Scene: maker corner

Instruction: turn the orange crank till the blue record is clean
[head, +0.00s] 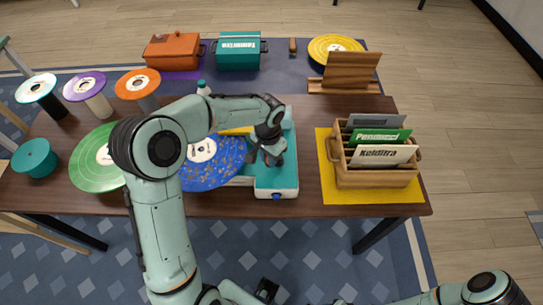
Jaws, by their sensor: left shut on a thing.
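The blue record (222,172) lies flat on the teal and white cleaning machine (277,182) in the middle of the table, in the head view. Its surface shows many pale and coloured specks, and my left arm covers part of it. My left gripper (268,157) is over the machine, just right of the record, pointing down and shut. The orange crank is hidden in the grip, and no orange shows there.
A wooden crate (376,178) with record sleeves stands on a yellow mat (330,190) at the right. A green record (92,165) and several records on stands are at the left. An orange box (173,52), a teal box (240,52) and a wooden rack (350,72) stand behind.

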